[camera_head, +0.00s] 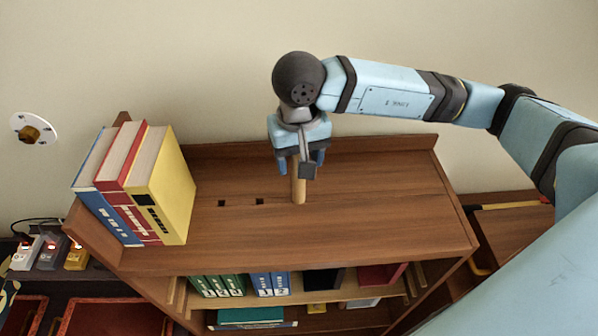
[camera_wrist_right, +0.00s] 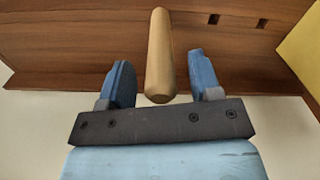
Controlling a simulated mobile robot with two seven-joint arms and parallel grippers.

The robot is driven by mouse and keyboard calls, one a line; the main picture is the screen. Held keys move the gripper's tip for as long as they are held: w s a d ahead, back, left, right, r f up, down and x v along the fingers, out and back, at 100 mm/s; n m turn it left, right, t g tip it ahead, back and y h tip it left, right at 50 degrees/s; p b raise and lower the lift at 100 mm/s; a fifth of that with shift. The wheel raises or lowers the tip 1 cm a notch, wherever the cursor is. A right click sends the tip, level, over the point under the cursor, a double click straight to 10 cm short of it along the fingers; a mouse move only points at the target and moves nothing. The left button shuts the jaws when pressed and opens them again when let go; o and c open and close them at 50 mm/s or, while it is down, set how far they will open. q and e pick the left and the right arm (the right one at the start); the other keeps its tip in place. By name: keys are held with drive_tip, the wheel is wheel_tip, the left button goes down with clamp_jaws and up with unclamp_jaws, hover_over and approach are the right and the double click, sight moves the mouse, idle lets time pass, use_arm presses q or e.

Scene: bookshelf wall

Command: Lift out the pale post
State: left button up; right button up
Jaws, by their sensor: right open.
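The pale post (camera_head: 299,188) is a round light-wood peg standing upright in the wooden top of the bookshelf. My right gripper (camera_head: 297,160) is above it in the head view, pointing down, with the post's upper end between its fingers. In the right wrist view the post (camera_wrist_right: 160,60) runs between the two blue fingertips of the open right gripper (camera_wrist_right: 160,80), with a gap on each side. The post's base meets the shelf top. My left gripper is not in view.
Two square holes (camera_head: 259,201) are in the shelf top (camera_head: 380,215) left of the post. Blue, red and yellow books (camera_head: 165,185) stand at the left end. A raised back board (camera_head: 385,145) runs along the wall. The top's right side is clear.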

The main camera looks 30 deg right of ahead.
drive_tip(key=shift+f, duration=0.2)
clamp_jaws()
drive_tip(key=shift+r, duration=0.1)
